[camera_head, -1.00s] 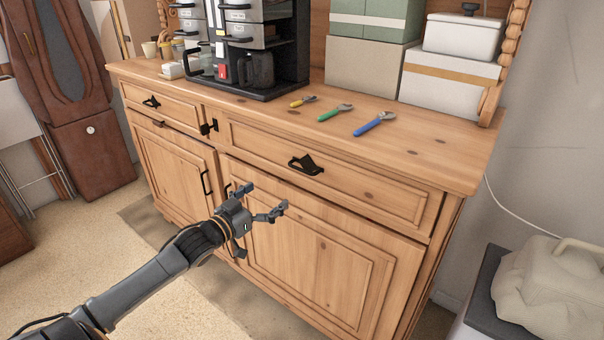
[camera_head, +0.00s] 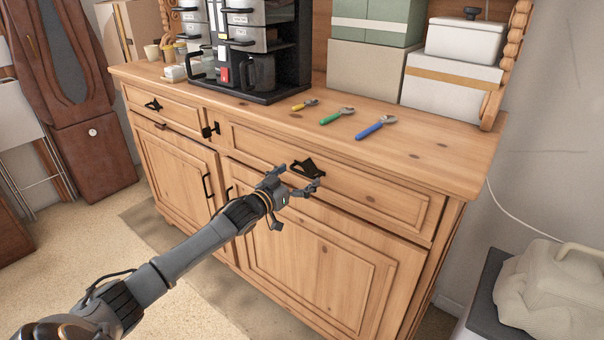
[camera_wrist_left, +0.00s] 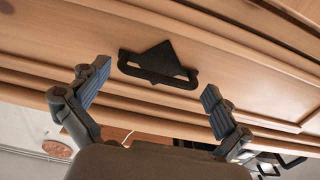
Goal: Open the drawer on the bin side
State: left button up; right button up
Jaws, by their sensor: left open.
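The wooden dresser has a wide right drawer (camera_head: 375,190), shut, with a black handle (camera_head: 308,168) on its front. A smaller left drawer (camera_head: 172,110) is also shut, with its own black handle (camera_head: 153,105). My left gripper (camera_head: 299,178) is open just in front of and slightly below the right drawer's handle. In the left wrist view the handle (camera_wrist_left: 158,66) lies ahead, between and beyond the two spread fingers of my left gripper (camera_wrist_left: 153,92). The fingers appear apart from it. My right gripper is not in view.
On the dresser top are a coffee machine (camera_head: 262,55), wrenches with yellow, green (camera_head: 337,116) and blue handles, and stacked boxes (camera_head: 450,90). Cupboard doors (camera_head: 310,255) lie below the drawers. The floor in front is clear.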

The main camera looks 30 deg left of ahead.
pick_arm(q)
jog(key=shift+w, duration=0.65)
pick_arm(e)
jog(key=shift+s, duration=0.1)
